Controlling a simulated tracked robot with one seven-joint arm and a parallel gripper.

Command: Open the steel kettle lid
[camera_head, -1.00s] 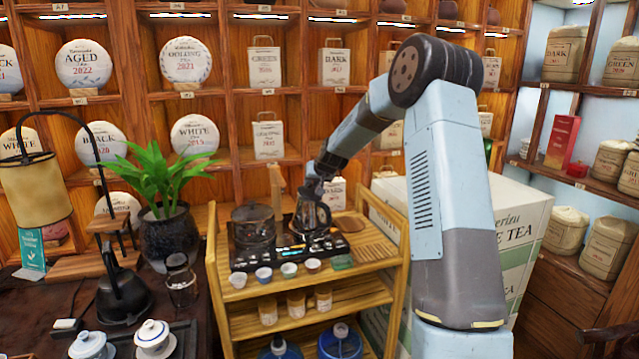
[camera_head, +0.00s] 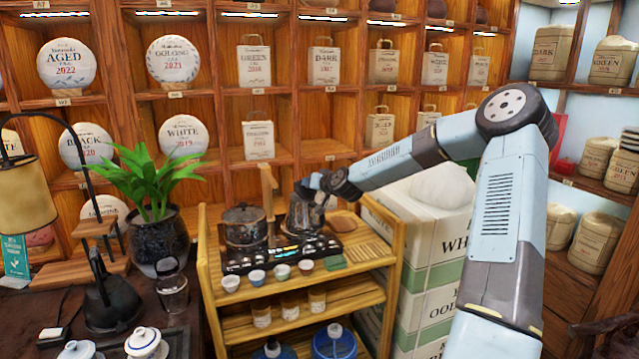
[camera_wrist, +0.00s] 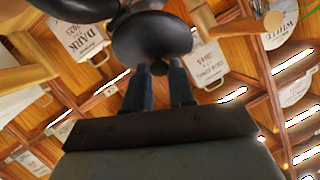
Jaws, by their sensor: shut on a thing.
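The steel kettle (camera_head: 303,213) stands on the dark tray at the right of the top shelf of the wooden cart. My gripper (camera_head: 311,186) is at its top, reaching in from the right. In the wrist view, my gripper (camera_wrist: 162,74) is shut on the small dark knob of the kettle lid. The lid (camera_wrist: 152,38) shows as a dark round disc just beyond the fingertips. More dark, rounded metal shows at the top edge of that view. I cannot tell how far the lid is tilted from the kettle's rim.
A dark pot (camera_head: 245,226) stands left of the kettle. Several small cups (camera_head: 256,277) line the cart's front edge. A wooden cart (camera_head: 205,262) carries them. A potted plant (camera_head: 157,238) is at the left. White tea boxes (camera_head: 428,240) are stacked close at the right.

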